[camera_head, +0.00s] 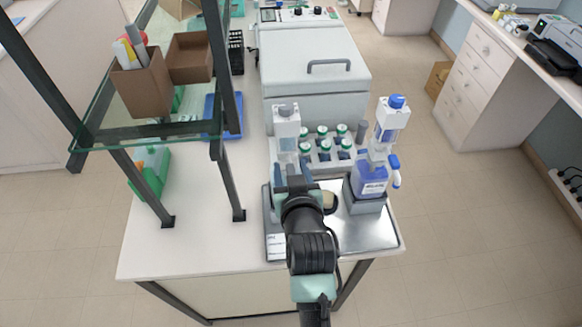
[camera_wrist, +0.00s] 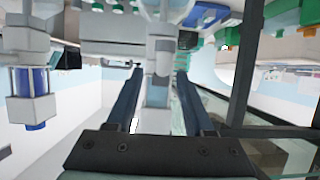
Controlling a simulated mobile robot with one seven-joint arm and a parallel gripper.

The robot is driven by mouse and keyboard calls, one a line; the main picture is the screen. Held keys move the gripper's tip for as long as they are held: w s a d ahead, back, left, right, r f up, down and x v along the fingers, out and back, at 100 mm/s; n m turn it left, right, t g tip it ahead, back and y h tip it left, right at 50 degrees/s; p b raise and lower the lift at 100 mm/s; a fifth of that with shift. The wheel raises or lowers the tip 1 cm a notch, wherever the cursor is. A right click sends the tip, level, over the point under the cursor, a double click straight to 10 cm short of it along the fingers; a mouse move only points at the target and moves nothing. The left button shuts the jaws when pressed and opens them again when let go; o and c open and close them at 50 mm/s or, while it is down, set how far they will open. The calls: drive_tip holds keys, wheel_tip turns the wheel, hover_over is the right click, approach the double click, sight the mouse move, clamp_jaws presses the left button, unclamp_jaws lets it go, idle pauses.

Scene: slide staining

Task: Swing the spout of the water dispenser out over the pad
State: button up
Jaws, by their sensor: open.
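The white-topped dispenser (camera_head: 286,122), which I take for the water dispenser, stands behind my gripper in the head view, its lower part hidden by my arm. My gripper (camera_head: 292,180) is directly in front of it. In the wrist view my two dark fingers (camera_wrist: 157,85) are spread apart. A pale upright part of a dispenser (camera_wrist: 158,62) shows between them, with no clear contact. I cannot make out the spout. A flat silver surface (camera_head: 362,236), possibly the pad, lies on the bench at right of my arm; my arm covers part of this area.
A blue-liquid dispenser bottle (camera_head: 372,180) stands close at the right; its head also shows in the wrist view (camera_wrist: 34,95). A rack of green-capped bottles (camera_head: 325,150) is behind. A dark-framed glass shelf (camera_head: 228,165) rises at left. The front-left bench is clear.

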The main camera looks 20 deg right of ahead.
clamp_jaws()
idle(1.4)
